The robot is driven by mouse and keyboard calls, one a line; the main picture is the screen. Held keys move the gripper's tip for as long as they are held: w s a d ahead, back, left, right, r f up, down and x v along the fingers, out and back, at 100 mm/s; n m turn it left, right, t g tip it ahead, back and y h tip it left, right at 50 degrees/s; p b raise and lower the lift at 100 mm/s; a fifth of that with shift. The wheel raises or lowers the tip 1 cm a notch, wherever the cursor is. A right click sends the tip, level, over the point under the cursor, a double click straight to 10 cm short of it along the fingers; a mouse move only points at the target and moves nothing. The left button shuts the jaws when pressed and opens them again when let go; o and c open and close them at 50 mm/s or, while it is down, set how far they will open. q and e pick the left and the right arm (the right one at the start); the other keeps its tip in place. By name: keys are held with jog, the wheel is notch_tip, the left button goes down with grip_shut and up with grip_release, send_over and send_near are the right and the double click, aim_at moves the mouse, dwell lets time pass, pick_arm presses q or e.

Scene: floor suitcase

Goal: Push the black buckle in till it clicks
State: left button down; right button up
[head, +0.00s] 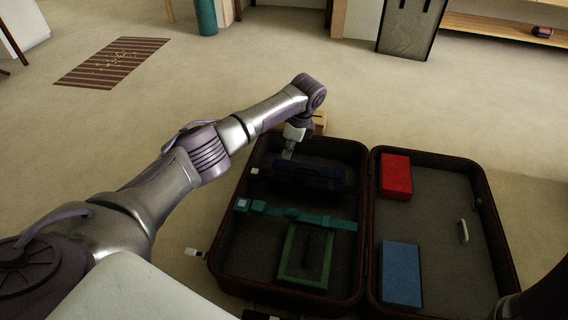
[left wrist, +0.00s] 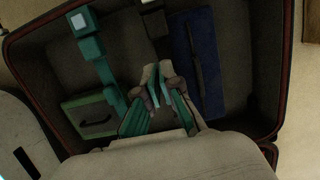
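The black buckle (left wrist: 152,17) with a pale end shows at the top of the left wrist view, on a dark strap running toward my fingers. In the head view only its pale end (head: 255,171) stands out, at the left of the dark blue case (head: 312,176). My left gripper (head: 290,152) points down over the far part of the suitcase's left half. In the left wrist view its fingertips (left wrist: 160,72) are close together over the strap; whether they touch it or each other is unclear. The buckle lies beyond them. My right gripper is not in view.
The open suitcase (head: 366,225) lies on the floor. A teal strap with a pale teal buckle (head: 243,205) and a green case (head: 305,255) lie nearer. The other half holds a red box (head: 396,175) and a blue box (head: 402,275). A small wooden block (head: 320,121) stands behind.

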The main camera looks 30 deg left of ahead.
aim_at(279, 178)
pick_arm(q)
jog(key=b+x, duration=0.8)
jog(key=x, duration=0.2)
jog(key=shift+f, duration=0.1)
